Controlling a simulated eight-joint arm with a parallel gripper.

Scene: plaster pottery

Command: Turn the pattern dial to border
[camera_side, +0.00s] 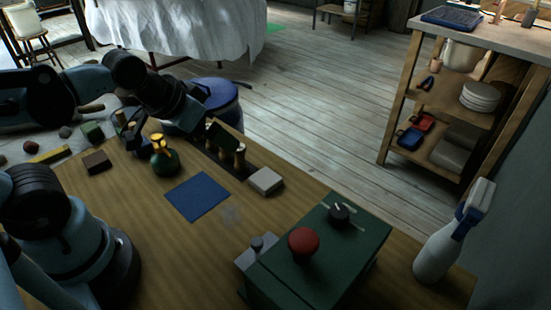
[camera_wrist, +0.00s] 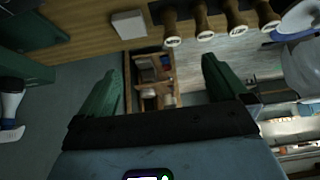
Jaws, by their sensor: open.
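The dial is a small black knob (camera_side: 339,215) with pale marks beside it, on top of a green box (camera_side: 345,258) at the front right of the table in the side view. The marks are too small to read. A red mushroom button (camera_side: 304,243) sits beside the knob on the same box. My gripper (camera_side: 211,115) is at the table's far edge, above the row of wooden-handled tools, well away from the dial. In the wrist view my gripper (camera_wrist: 160,67) is open, with nothing between its green fingers. The knob does not show in the wrist view.
A pale block (camera_side: 266,181) and a blue mat (camera_side: 198,196) lie between my gripper and the box. A white spray bottle (camera_side: 440,248) stands right of the box. A wooden shelf (camera_side: 437,120) stands beyond the table.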

